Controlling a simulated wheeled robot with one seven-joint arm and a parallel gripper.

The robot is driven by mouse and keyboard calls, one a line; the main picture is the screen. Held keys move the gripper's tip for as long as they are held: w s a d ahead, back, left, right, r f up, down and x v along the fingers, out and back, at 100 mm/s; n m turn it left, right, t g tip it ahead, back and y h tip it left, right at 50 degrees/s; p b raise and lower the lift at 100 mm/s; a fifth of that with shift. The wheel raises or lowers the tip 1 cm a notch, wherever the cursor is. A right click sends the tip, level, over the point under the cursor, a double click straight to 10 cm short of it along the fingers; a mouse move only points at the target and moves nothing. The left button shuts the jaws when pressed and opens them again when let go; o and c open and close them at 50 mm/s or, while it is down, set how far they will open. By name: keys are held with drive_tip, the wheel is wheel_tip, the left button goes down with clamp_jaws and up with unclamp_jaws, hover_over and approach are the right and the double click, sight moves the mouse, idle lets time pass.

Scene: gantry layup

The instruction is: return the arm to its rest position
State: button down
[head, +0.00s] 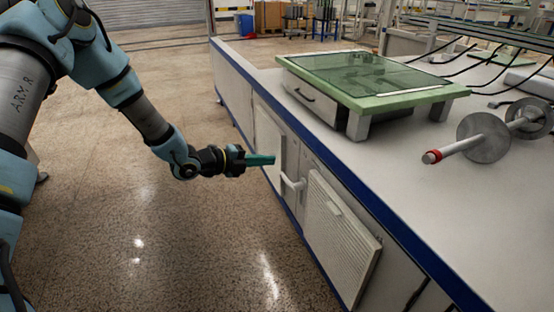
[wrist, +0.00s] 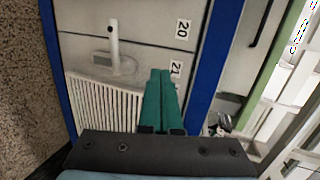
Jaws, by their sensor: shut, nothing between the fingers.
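My arm (head: 145,115) reaches in from the left of the head view, over the open floor. My gripper (head: 262,160) has green fingers that lie together, shut and empty. It points right, toward the side of the white bench, close to the cabinet fronts. In the wrist view my gripper (wrist: 160,78) shows its two green fingers side by side, with the bench's cabinet front behind them. I cannot tell the exact gap between the fingertips and the bench.
The white bench (head: 420,165) has a blue edge and a protruding handle (head: 292,183). A louvred panel (head: 338,235) sits on its side. On top stand a green-framed glass box (head: 370,85) and a roller with discs (head: 485,138). The floor (head: 150,240) at left is clear.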

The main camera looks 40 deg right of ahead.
drive_tip(key=w+a+r+n+t+y, duration=0.25)
drive_tip(key=w+a+n, duration=0.35)
drive_tip(key=a, duration=0.4)
drive_tip(key=w+a+r+n+t+y, duration=0.25)
drive_tip(key=w+a+n, duration=0.35)
drive_tip(key=a, duration=0.3)
drive_tip(key=w+a+r+n+t+y, duration=0.1)
drive_tip(key=w+a+n+t+y, duration=0.4)
drive_tip(key=a, duration=0.5)
drive_tip(key=s+a+r+n+g+y, duration=0.1)
drive_tip(key=s+a+r+n+y, duration=0.1)
drive_tip(key=a+n, duration=0.5)
drive_tip(key=s+a+r+n+g+y, duration=0.15)
drive_tip(key=a+n, duration=0.25)
drive_tip(key=a, duration=0.4)
drive_tip(key=s+a+r+n+g, duration=0.25)
drive_tip(key=s+a+n, duration=0.45)
drive_tip(key=s+n, duration=0.35)
wheel_tip(320, 180, up, 33)
drive_tip(key=p, duration=3.3)
drive_tip(key=shift+r+m, duration=0.2)
drive_tip(key=shift+m, duration=0.15)
